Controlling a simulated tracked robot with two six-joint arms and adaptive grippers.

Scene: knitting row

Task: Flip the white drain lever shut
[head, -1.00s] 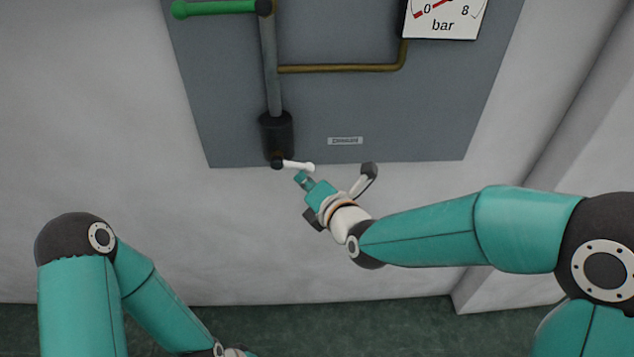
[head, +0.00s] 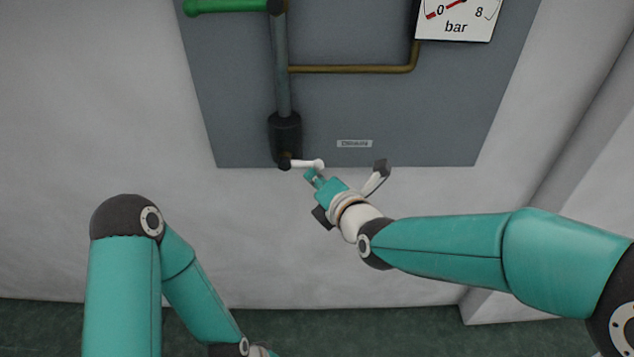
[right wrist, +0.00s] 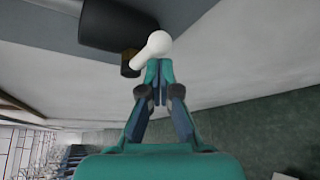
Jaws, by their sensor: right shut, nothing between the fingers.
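The white drain lever (head: 308,164) sticks out to the right from a dark pivot below the black cylinder (head: 285,130) at the panel's lower edge. My right gripper (head: 309,175) is shut and empty, its fingertips just below the lever's free end. In the right wrist view the lever's rounded end (right wrist: 157,44) is right at the tips of the shut fingers (right wrist: 158,68); whether they touch I cannot tell. A brass-coloured piece (right wrist: 130,63) shows at the lever's base. My left arm is at the lower left, its gripper mostly cut off by the bottom edge.
The grey panel (head: 380,115) on the pale wall carries a green handle (head: 232,6), a grey pipe (head: 281,70), a brass pipe (head: 350,69), a small label (head: 354,143) and a bar gauge (head: 458,15). The wall below the panel is clear. A white ledge (head: 520,290) juts out at right.

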